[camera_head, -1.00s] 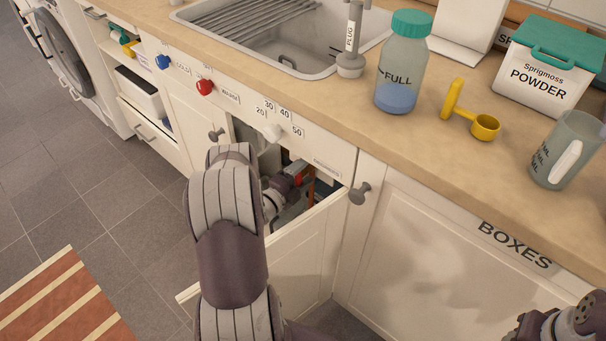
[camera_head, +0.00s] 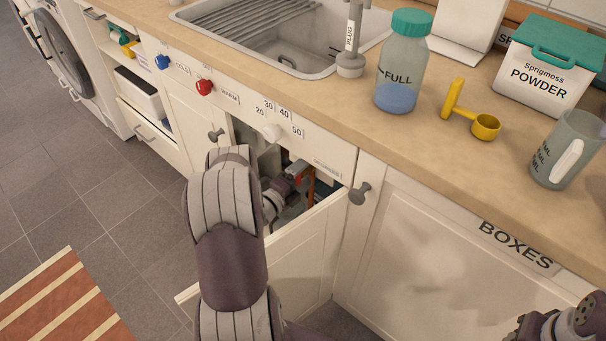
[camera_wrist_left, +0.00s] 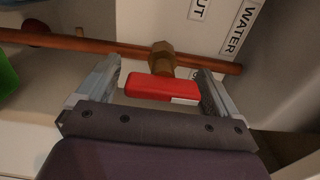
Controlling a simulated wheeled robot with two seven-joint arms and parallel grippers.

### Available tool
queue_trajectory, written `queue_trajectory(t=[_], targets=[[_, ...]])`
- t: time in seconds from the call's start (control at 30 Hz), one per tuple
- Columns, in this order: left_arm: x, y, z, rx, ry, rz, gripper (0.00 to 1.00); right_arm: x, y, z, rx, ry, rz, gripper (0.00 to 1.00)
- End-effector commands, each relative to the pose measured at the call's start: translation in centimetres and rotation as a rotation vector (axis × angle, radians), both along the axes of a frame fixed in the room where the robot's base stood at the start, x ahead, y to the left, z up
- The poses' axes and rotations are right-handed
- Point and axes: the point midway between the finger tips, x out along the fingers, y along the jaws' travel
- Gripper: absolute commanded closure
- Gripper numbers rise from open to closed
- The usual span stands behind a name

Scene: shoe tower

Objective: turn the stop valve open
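The stop valve has a red bar handle (camera_wrist_left: 162,87) and a brass body (camera_wrist_left: 162,56) on a copper pipe (camera_wrist_left: 90,42) inside the cabinet under the sink. In the left wrist view the handle lies roughly along the pipe. My left gripper (camera_wrist_left: 159,70) is open, its two fingers at either end of the handle; I cannot tell if they touch it. In the head view my left arm reaches into the cabinet, and a bit of the red handle (camera_head: 298,181) shows past the gripper. My right arm shows only at the lower right corner, its fingers out of view.
The cabinet door (camera_head: 305,250) stands open beside my left arm. Labels reading WATER (camera_wrist_left: 238,28) and apparently OUT are on the cabinet's inner wall. A green object (camera_wrist_left: 8,75) is at the left. The counter above holds a bottle (camera_head: 402,65) and a yellow scoop (camera_head: 470,118).

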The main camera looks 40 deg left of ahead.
Motion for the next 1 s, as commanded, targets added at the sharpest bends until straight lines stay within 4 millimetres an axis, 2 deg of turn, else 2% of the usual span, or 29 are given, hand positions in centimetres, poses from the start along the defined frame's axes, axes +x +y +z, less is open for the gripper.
queue_trajectory(t=[0.27,0.37,0.47,0.8,1.0], targets=[[-0.1,0.1,0.1,0.000,-0.002,0.001,0.06,0.0,0.0,0.1,0.000,0.000,0.000,0.57],[-0.8,0.2,0.2,0.000,-0.001,0.003,0.06,0.0,0.0,0.3,0.000,0.000,0.000,0.57],[-2.6,0.4,0.3,-0.002,-0.001,0.005,0.06,0.0,0.0,0.8,0.000,0.000,0.000,0.57],[-10.6,1.0,0.2,-0.001,-0.001,0.006,0.06,0.0,0.0,2.1,0.000,0.000,0.000,0.57],[-12.5,1.1,0.1,0.000,-0.001,0.002,0.06,0.0,0.0,2.2,0.000,0.000,0.000,0.57]])
